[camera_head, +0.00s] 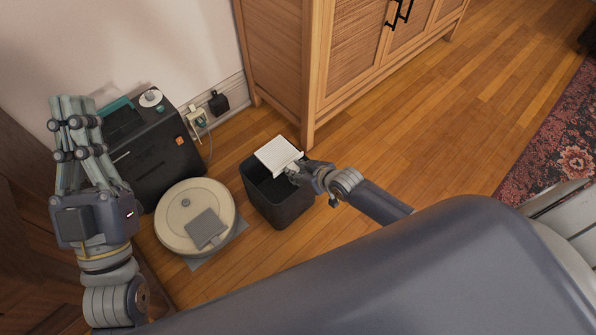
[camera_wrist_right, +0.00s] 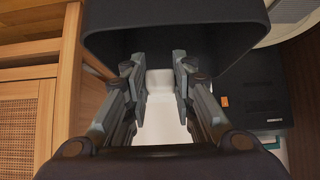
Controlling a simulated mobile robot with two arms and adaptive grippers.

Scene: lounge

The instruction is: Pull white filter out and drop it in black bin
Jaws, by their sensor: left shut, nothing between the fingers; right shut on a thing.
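The white filter (camera_head: 278,154) is a pleated white panel over the open top of the black bin (camera_head: 282,212), toward its back edge. My right gripper (camera_head: 297,171) is shut on the filter at its near right edge. In the right wrist view the filter (camera_wrist_right: 165,100) shows white between the fingers of the right gripper (camera_wrist_right: 159,75), with the dark bin (camera_wrist_right: 180,30) just beyond. My left gripper (camera_head: 72,105) is raised at the left, shut and empty, apart from the bin. The bin's floor is mostly hidden.
A round cream robot vacuum (camera_head: 175,222) with a grey square on top sits left of the bin. A black dock (camera_head: 160,155) stands behind it. A wooden cabinet (camera_head: 275,50) stands close behind the bin. Wood floor (camera_head: 420,140) is clear to the right, up to a patterned rug (camera_head: 560,140).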

